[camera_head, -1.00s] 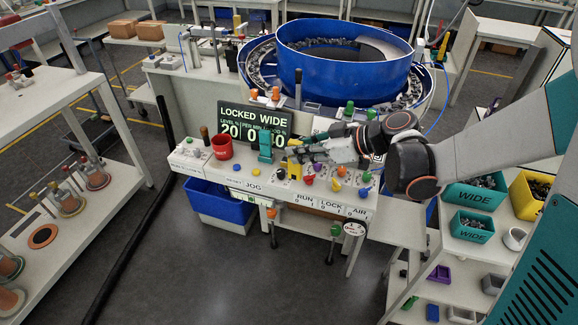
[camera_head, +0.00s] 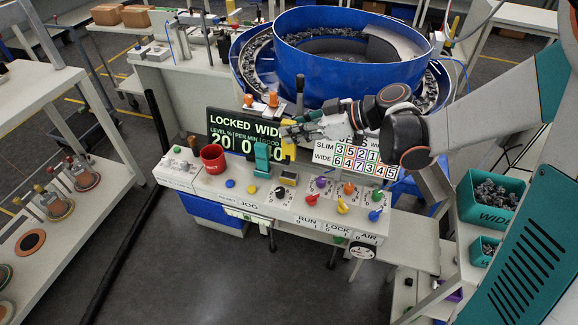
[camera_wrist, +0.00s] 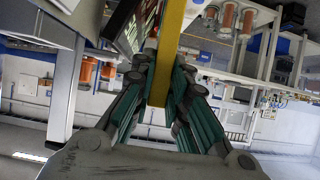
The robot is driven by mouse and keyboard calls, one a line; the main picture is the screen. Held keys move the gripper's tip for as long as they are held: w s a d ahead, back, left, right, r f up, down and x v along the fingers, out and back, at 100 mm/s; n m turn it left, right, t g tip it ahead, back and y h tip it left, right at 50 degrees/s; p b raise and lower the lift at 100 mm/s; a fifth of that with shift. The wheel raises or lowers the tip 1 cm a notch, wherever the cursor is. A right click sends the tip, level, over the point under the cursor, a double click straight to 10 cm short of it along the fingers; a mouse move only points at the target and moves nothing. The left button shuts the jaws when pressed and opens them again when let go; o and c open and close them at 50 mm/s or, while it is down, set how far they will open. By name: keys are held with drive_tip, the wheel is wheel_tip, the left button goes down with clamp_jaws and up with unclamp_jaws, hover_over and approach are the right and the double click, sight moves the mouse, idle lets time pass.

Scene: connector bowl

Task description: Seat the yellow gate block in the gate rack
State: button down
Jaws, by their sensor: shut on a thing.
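The yellow gate block (camera_head: 288,150) hangs upright from my gripper (camera_head: 290,131), above the front console. In the wrist view the block (camera_wrist: 171,45) is a long yellow bar between the two teal-padded fingers (camera_wrist: 163,88), which are shut on it. A teal block (camera_head: 262,160) stands upright on the console, just left of the yellow one. Below the yellow block is a small dark holder (camera_head: 288,178) with a yellowish front; I cannot tell if it is the gate rack. A gap shows between the block's lower end and this holder.
Behind are the "LOCKED WIDE" display (camera_head: 245,133), a number board (camera_head: 355,156) and a big blue bowl (camera_head: 345,60). Teal bins (camera_head: 490,200) stand right.

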sight(295, 157)
wheel_tip(295, 157, down, 10)
drive_tip(key=b, duration=0.4)
drive_tip(key=shift+r, duration=0.2)
drive_tip(key=c, duration=1.9)
unclamp_jaws()
drive_tip(key=shift+o, duration=0.3)
drive_tip(key=p+v, duration=0.3)
drive_tip(key=v, duration=0.9)
